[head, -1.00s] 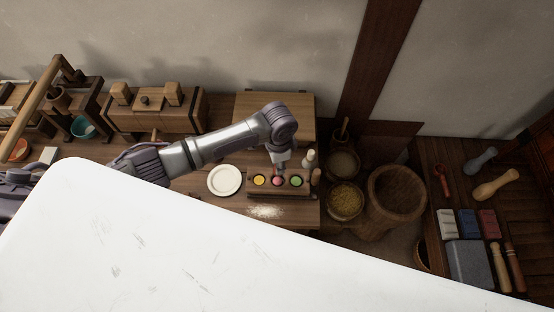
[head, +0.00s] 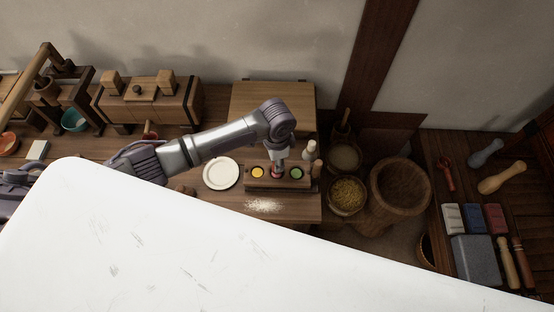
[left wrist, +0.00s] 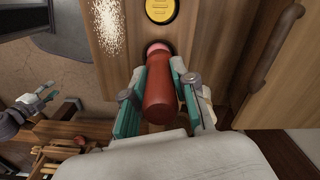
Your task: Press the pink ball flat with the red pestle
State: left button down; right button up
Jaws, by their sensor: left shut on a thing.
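My left gripper (left wrist: 160,88) is shut on the red pestle (left wrist: 161,105). In the head view the left gripper (head: 278,160) is over the middle well of a wooden block (head: 262,185). In the left wrist view the pestle's far end meets the pink ball (left wrist: 157,46) in its well, and only a pink rim shows past it. Whether the ball is flat is hidden. A yellow piece (head: 258,172) lies in the well to the left and a green piece (head: 296,173) in the one to the right. My right gripper (left wrist: 40,98) appears small in the left wrist view, its fingers apart.
A white plate (head: 221,173) lies left of the block, and spilled white powder (head: 263,205) is in front. A pale bottle (head: 311,150) stands close behind its right end. Grain baskets (head: 346,195) and a large wooden mortar (head: 400,187) stand to the right.

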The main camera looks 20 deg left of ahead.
pick_arm(q)
jog(key=shift+p, duration=0.35)
dwell(0.3)
jog(key=shift+f, duration=0.1)
dwell(0.5)
jog(key=shift+f, duration=0.35)
jog(key=shift+r, duration=0.1)
jog(key=shift+r+p, duration=0.15)
jog(key=shift+p, duration=0.15)
jog(key=shift+f, duration=0.35)
jog(key=shift+r+p, duration=0.1)
jog(key=shift+p, duration=0.35)
